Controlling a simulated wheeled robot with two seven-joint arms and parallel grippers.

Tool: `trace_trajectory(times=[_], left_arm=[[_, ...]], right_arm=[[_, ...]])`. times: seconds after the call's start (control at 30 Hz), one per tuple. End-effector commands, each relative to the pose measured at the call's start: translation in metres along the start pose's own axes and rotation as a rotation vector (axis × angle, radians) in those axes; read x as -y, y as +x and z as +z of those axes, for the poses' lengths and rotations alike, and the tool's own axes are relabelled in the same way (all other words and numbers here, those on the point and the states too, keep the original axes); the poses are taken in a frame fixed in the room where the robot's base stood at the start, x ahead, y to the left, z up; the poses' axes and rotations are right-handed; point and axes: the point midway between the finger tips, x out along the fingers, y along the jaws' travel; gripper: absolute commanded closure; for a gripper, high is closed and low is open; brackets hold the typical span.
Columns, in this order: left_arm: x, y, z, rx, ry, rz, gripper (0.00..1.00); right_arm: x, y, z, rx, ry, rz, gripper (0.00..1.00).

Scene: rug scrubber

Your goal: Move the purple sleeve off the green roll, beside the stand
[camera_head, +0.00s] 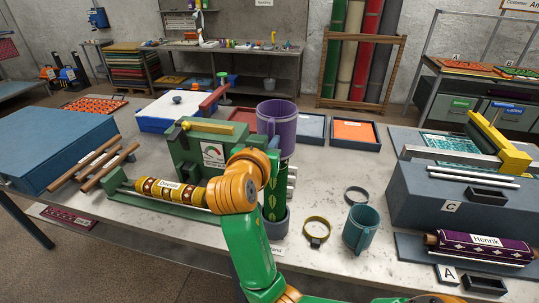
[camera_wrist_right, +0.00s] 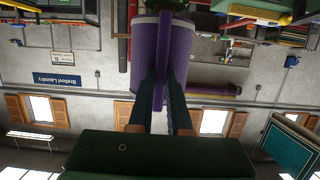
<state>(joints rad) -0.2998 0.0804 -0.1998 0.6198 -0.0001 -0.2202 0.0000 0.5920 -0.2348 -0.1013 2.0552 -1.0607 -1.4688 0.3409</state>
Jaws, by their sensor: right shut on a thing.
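The purple sleeve (camera_head: 277,117) is a mug-like cylinder with a side handle, upright above the green roll (camera_head: 275,200). The leaf-patterned roll stands upright in the grey cup-shaped stand (camera_head: 274,226). I cannot tell whether the roll's top is still inside the sleeve. My right gripper (camera_wrist_right: 161,92) is shut on the sleeve's handle, seen in the right wrist view between its two dark fingers; the sleeve (camera_wrist_right: 143,52) fills the space beyond. In the head view my right wrist hides part of the roll and the fingers. My left gripper is out of view.
Right of the stand are a yellow ring (camera_head: 317,228), a dark ring (camera_head: 357,195) and a teal mug-like sleeve (camera_head: 360,230). A green machine (camera_head: 195,150) with a yellow roll (camera_head: 170,191) is at left. A grey block (camera_head: 440,208) bounds the right. Bare tabletop (camera_head: 335,172) lies behind the rings.

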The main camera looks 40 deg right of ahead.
Motion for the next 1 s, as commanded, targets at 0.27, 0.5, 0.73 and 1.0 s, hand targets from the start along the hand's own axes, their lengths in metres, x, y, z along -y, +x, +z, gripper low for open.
trace_trajectory(times=[0.27,0.5,0.73,1.0], left_arm=[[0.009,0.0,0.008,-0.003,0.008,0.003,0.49],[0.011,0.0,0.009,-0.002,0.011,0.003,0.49],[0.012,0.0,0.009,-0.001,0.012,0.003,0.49],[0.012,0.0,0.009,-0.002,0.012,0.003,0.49]], right_arm=[[0.001,-0.011,-0.028,-0.005,0.001,0.0,1.0],[0.001,-0.013,-0.043,-0.003,-0.001,0.0,1.0],[0.001,-0.014,-0.046,-0.001,-0.001,0.0,1.0],[0.001,-0.014,-0.046,-0.002,-0.001,0.0,1.0]])
